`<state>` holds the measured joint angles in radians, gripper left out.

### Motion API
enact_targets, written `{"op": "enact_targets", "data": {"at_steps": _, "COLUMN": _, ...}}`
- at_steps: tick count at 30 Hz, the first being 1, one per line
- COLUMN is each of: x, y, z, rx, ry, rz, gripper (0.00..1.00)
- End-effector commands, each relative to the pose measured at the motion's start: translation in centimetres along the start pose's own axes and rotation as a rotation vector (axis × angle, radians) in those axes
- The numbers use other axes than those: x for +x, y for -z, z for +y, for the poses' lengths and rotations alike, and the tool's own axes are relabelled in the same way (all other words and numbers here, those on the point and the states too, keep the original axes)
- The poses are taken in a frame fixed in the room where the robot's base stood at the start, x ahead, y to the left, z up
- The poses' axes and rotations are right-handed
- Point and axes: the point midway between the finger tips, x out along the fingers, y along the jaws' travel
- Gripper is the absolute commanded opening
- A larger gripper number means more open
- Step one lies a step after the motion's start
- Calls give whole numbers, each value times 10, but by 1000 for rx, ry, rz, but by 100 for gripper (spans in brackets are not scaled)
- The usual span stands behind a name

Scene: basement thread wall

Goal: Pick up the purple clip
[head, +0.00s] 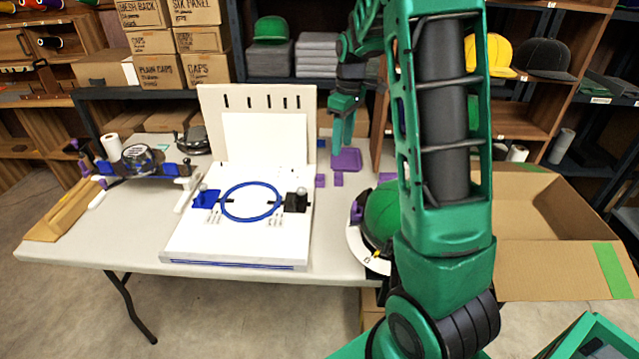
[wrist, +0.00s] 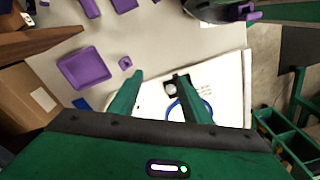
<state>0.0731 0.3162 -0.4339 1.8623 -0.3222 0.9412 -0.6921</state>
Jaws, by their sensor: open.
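A small purple piece (head: 320,180) lies on the table just right of the white board; in the wrist view a small purple piece (wrist: 125,63) lies just left of the fingertips. A second small purple piece (head: 338,179) stands beside it, near a purple tray (head: 347,160) (wrist: 85,68). Another purple clip-like part (head: 357,212) (wrist: 253,13) sits at the green cap. I cannot tell which is the named clip.
The white board (head: 185,243) carries a blue hoop (head: 225,205) between blue and black clamps. The green cap (head: 380,212) sits on a white stand at the table's right edge. A cardboard box (head: 540,270) is open at right. The table is clear at front left.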

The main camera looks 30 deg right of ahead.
Motion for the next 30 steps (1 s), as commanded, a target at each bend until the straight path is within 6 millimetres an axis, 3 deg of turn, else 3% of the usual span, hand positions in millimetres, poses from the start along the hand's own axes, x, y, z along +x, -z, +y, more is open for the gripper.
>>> {"op": "enact_targets", "data": {"at_steps": 6, "x": 52, "y": 60, "z": 39, "rx": -287, "ry": -7, "rz": -28, "gripper": 44}}
{"op": "enact_targets", "data": {"at_steps": 12, "x": 90, "y": 94, "z": 56, "rx": -485, "ry": -6, "rz": -46, "gripper": 44}}
{"op": "enact_targets", "data": {"at_steps": 18, "x": 109, "y": 107, "z": 60, "rx": -567, "ry": -3, "rz": -53, "gripper": 44}}
{"op": "enact_targets", "data": {"at_steps": 30, "x": 158, "y": 104, "z": 61, "rx": -571, "ry": -2, "rz": -53, "gripper": 44}}
